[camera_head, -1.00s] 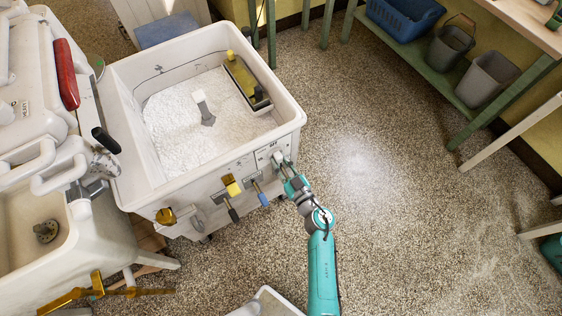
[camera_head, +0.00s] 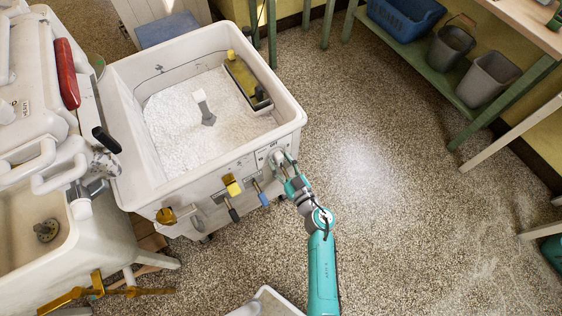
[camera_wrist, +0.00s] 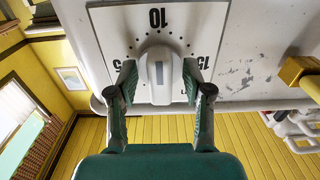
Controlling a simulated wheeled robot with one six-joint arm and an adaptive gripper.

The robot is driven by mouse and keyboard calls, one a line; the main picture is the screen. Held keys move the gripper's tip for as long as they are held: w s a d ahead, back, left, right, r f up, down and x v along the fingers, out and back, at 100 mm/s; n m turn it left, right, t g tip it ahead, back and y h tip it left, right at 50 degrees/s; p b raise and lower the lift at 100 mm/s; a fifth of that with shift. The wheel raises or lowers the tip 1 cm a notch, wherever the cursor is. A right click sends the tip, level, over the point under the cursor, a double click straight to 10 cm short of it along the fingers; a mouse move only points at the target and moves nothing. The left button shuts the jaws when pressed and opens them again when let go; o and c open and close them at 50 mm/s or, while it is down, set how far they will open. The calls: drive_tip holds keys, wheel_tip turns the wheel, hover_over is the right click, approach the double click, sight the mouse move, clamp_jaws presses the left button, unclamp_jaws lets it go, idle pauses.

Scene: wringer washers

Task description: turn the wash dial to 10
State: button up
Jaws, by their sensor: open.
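The wash dial (camera_wrist: 160,72) is a pale grey knob with a darker grey mark on its face, on a white panel. Its long axis lies upright in the wrist view, in line with the printed 10 at the top of its scale. A 15 is printed to the right and another number to the left. My gripper (camera_wrist: 160,82) is open, one finger on each side of the knob, with gaps visible. In the head view my gripper (camera_head: 281,164) is at the front right panel of the white washer tub (camera_head: 148,197) and hides most of the dial.
Levers with a yellow (camera_head: 231,186), a black and a blue handle (camera_head: 264,200) stick out left of my gripper. A second washer (camera_head: 110,235) stands at the left. The speckled floor at right is clear up to the green shelf (camera_head: 437,75).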

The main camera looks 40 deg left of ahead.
drive_tip(key=v, duration=1.2)
idle(0.3)
